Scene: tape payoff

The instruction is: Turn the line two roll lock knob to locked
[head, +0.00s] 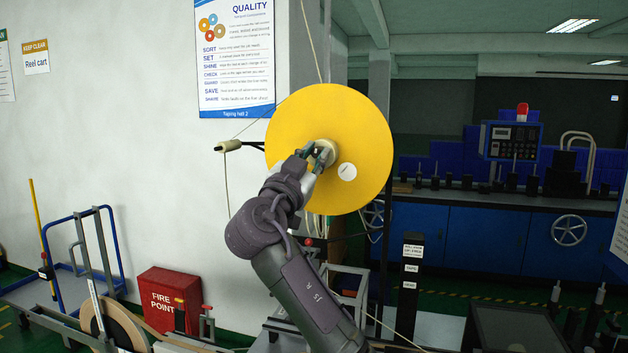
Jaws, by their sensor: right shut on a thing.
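A large yellow roll (290,125) faces me in the middle of the head view, with a round white label right of its centre. The roll lock knob (328,148) is at the roll's hub, a pale round piece partly hidden by my fingers. My right gripper (318,152) reaches up from below and is shut on the knob. The knob's marking or lock position cannot be read. My left gripper is not in view.
A thin guide arm with a small roller (229,146) sticks out left of the roll. A black labelled post (410,285) stands below right. A red fire point box (168,298) and a blue trolley (80,255) are at left. Blue cabinets (480,238) line the back right.

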